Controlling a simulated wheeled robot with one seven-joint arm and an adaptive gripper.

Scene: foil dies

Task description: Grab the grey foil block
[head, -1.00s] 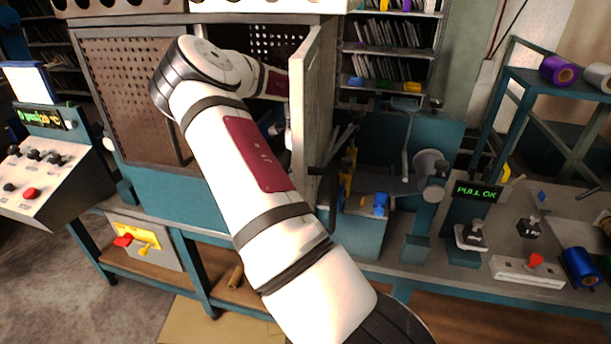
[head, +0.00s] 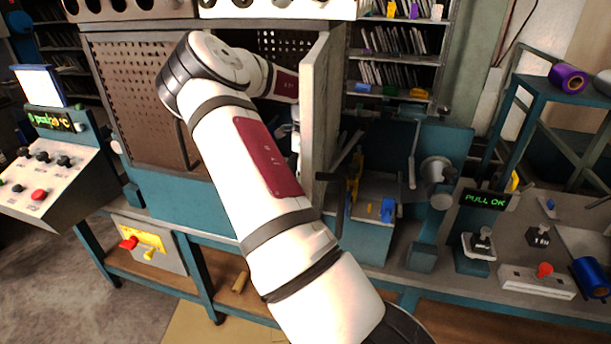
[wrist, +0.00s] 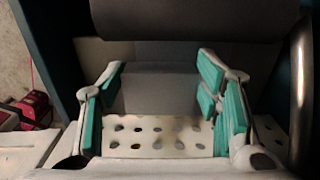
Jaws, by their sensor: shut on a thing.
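In the wrist view a plain grey block (wrist: 160,92) sits between the teal-padded fingers of my gripper (wrist: 161,78). The pads stand at its left and right sides, and the gripper is shut on it. A pale perforated plate (wrist: 158,140) shows below the block, on the near side. A dark rounded shape covers the top of the wrist view. In the head view my arm reaches into the cabinet (head: 140,110) behind its open door (head: 318,120).
The open door stands close along the right of my forearm. A teal bench with a blue-clipped fixture (head: 388,208) and a lit PULL OK display (head: 485,200) is at the right. A control console (head: 45,175) stands at the left.

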